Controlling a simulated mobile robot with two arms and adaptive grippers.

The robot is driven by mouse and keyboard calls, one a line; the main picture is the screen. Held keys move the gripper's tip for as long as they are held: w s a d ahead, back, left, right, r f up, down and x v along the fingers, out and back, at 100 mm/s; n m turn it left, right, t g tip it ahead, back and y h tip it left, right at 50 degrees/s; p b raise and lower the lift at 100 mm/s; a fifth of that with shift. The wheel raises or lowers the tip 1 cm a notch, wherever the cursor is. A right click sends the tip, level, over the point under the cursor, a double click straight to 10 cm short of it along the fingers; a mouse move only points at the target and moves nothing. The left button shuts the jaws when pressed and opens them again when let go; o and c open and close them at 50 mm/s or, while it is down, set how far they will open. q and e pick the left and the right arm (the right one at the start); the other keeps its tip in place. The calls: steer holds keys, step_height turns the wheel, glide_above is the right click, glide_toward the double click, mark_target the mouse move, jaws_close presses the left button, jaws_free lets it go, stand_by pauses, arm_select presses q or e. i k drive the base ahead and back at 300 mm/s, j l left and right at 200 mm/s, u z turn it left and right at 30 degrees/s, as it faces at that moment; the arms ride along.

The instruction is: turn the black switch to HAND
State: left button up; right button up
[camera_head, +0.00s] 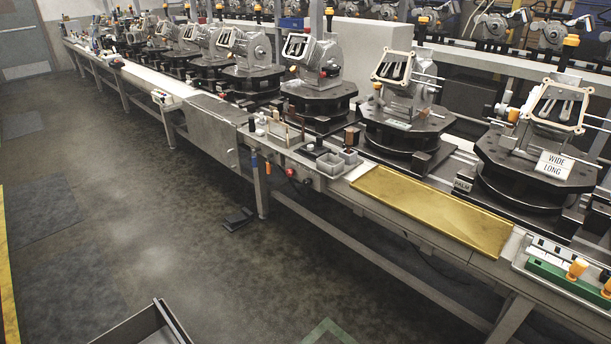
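A small control panel (318,182) is set in the front edge of the conveyor bench, just right of the picture's middle. It carries a red button (290,172) and a small dark knob (306,181) to the right of it. The dark knob may be the black switch, but it is too small to read its position or any HAND label. Neither of my grippers is in view, and nothing covers the panel.
The bench runs from far left to near right with several fixtures on dark round bases. A black foot pedal (238,218) is on the floor. The floor before the panel is largely clear.

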mark_target(307, 181)
steer(key=i+l+z, duration=0.25)
steer(key=i+l, duration=0.6)
steer(key=i, duration=0.1)
